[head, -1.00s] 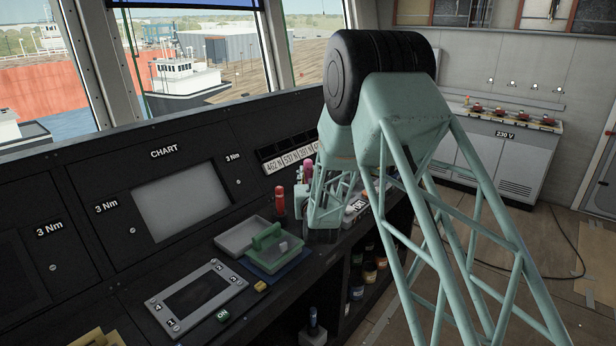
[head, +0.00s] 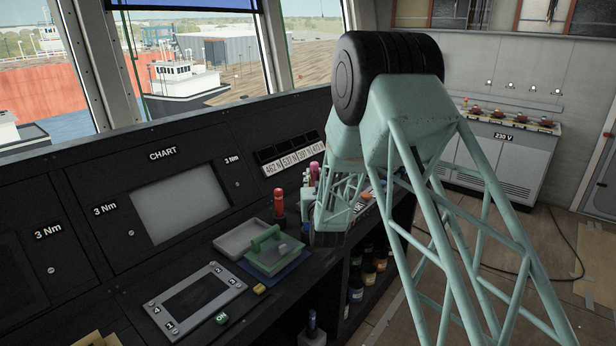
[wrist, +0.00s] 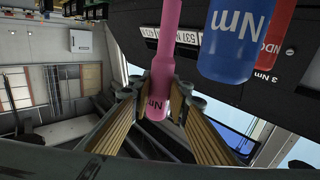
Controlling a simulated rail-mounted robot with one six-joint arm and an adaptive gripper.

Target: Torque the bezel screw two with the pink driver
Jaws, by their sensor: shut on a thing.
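The pink driver (wrist: 163,70) stands between the two fingers of my gripper (wrist: 166,92) in the wrist view, and the fingers are shut on it. In the head view only a bit of the pink driver (head: 314,170) shows beside my arm, and my fingertips are hidden there. The screen bezel (head: 232,283) lies on the console top at the lower left, with number labels at its corners. My gripper is well to the right of the bezel.
A blue driver (wrist: 228,40) and a red driver (wrist: 277,35) are close beside the pink one. The red driver (head: 279,205) stands upright on the console. A grey tray (head: 239,238) and a green-handled block (head: 265,240) lie between the bezel and my arm.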

